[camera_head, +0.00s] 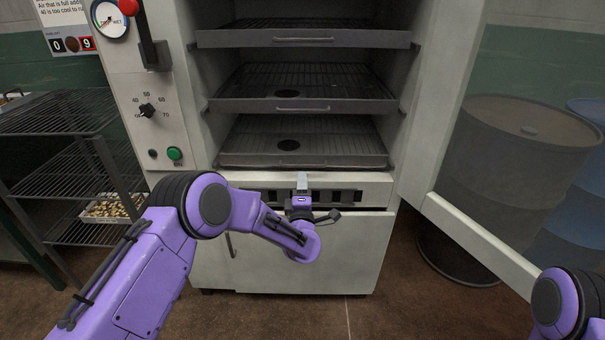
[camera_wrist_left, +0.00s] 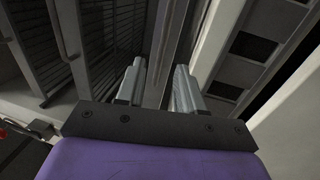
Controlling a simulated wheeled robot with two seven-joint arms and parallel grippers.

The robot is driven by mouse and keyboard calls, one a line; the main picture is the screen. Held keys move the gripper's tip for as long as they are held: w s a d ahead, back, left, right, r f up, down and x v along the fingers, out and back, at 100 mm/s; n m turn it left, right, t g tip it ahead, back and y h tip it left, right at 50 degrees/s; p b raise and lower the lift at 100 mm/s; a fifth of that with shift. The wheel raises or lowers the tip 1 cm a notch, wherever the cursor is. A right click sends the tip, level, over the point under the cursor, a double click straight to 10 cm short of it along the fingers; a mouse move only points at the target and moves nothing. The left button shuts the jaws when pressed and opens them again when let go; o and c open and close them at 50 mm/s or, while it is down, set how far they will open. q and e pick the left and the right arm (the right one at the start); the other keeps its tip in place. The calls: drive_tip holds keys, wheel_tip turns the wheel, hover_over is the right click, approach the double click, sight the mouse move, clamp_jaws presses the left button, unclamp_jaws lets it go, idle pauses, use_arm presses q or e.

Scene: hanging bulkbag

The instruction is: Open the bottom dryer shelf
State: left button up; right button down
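The dryer (camera_head: 290,190) stands open with several wire shelves inside. The bottom shelf (camera_head: 300,150) is a flat grey tray low in the cabinet, and no handle shows on its front edge. My left gripper (camera_head: 302,180) is in front of the dryer's lower edge, just below the bottom shelf's front.
The dryer door (camera_head: 470,240) is swung open to the right. Dark and blue barrels (camera_head: 520,150) stand behind it. A wire rack (camera_head: 75,170) with a tray of small brown pieces (camera_head: 112,207) is at the left. The upper shelves (camera_head: 303,100) have handles. Floor in front is clear.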

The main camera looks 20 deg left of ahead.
use_arm(q)
drive_tip(key=x, duration=0.5)
drive_tip(key=shift+w+a, duration=0.15)
drive_tip(key=shift+w, duration=0.2)
clamp_jaws()
idle(1.0)
